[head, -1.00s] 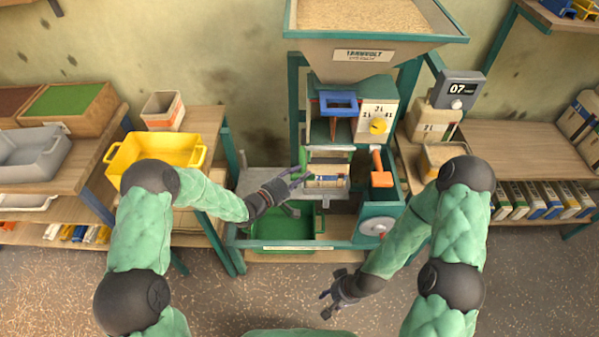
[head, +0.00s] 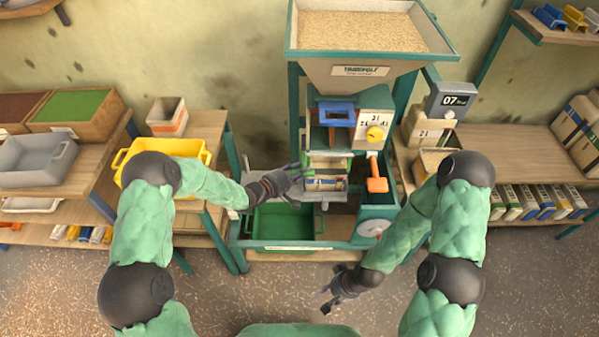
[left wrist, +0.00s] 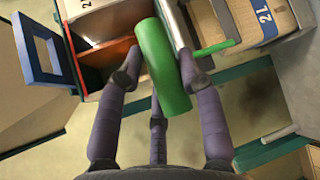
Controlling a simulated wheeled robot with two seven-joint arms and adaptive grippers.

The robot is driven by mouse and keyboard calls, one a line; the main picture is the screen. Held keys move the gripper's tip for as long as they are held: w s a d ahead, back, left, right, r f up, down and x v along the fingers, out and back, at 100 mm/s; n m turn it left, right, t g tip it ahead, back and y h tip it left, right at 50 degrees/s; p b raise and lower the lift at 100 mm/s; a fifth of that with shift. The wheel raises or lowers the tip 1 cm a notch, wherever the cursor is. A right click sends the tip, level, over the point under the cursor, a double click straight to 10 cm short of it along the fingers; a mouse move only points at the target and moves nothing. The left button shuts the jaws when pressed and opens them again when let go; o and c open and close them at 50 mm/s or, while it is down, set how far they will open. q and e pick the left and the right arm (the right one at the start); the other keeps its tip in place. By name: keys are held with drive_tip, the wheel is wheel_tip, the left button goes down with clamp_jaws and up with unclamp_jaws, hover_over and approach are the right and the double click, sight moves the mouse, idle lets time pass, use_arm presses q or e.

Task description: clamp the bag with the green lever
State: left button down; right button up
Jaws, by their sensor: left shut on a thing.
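The green lever (left wrist: 163,68) is a thick green cylinder in the left wrist view. My left gripper (left wrist: 160,85) has its fingers around it and is shut on it. In the head view my left gripper (head: 296,175) is at the left side of the machine's spout, and the lever is mostly hidden by the hand. The bag (head: 325,183), pale with a coloured band, sits under the spout just right of that gripper; its 2L label (left wrist: 264,18) shows in the wrist view. A thin green bar (left wrist: 215,47) lies near the bag. My right gripper (head: 332,292) is open and empty, low in front of the machine.
A hopper of grain (head: 360,32) tops the machine. An orange handle (head: 377,184) is right of the bag, and a green tray (head: 285,225) is below left. Shelves stand on both sides, with a yellow crate (head: 165,147) on the left. The floor in front is clear.

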use_arm(q)
drive_tip(key=shift+w+a+r, duration=0.1)
drive_tip(key=shift+w+r, duration=0.3)
drive_tip(key=shift+r, duration=0.2)
drive_tip(key=c, duration=1.1)
unclamp_jaws()
drive_tip(key=o, duration=0.3)
drive_tip(key=shift+f, duration=0.25)
drive_tip(key=shift+s, duration=0.1)
drive_tip(key=v, duration=1.1)
drive_tip(key=shift+s+a, duration=0.25)
drive_tip(key=shift+s, duration=0.05)
drive_tip(key=shift+r, duration=0.1)
